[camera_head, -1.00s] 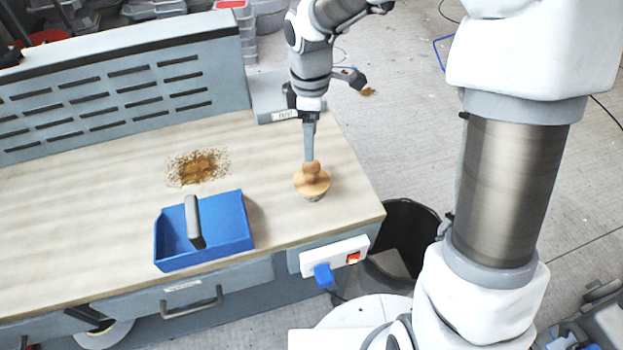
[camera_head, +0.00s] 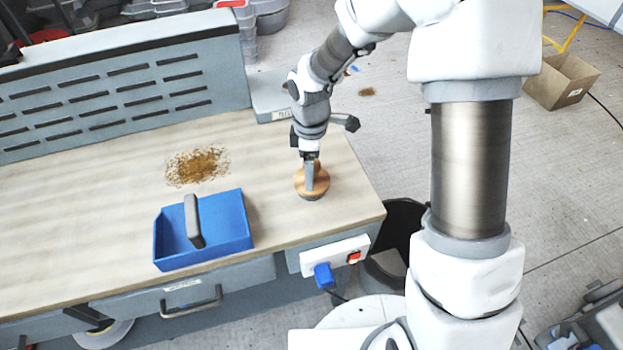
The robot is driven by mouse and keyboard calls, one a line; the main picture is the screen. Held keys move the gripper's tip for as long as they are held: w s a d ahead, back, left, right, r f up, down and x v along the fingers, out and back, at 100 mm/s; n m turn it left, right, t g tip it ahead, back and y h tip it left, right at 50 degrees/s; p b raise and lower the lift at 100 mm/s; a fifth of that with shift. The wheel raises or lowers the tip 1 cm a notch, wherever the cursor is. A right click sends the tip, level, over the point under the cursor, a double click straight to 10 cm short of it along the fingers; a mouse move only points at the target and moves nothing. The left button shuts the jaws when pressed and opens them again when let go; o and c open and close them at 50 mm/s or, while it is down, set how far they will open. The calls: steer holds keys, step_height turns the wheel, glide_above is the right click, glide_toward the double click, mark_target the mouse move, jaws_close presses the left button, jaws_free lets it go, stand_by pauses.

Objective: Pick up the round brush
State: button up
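The round brush (camera_head: 320,187) stands upright on the wooden worktop near its right end, with a light wooden disc body and a knob on top. My gripper (camera_head: 310,186) is directly above and over the brush, pointing down. A grey finger covers part of the knob and disc. The far finger is hidden, so I cannot tell whether the fingers are open or closed on the knob. The brush appears to rest on the worktop (camera_head: 110,160).
A blue open-topped dustpan box with a grey handle (camera_head: 232,222) stands left of the brush. A patch of brown debris (camera_head: 198,165) lies behind it. A slotted grey panel (camera_head: 120,95) borders the back. A black bin (camera_head: 402,222) stands off the right edge.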

jaws_close()
steer(key=shift+r, duration=0.1)
stand_by(0.3)
steer(key=shift+r, duration=0.5)
step_height(320, 180, up, 3)
steer(key=shift+w+f, duration=0.1)
steer(key=shift+f, duration=0.05)
steer(key=s+d+r, duration=0.4)
steer(key=d+r, duration=0.3)
steer(key=d, duration=0.3)
steer(key=shift+s+d+p, duration=0.25)
steer(key=shift+d+p, duration=0.1)
steer(key=shift+d, duration=0.05)
steer(key=shift+r, duration=0.1)
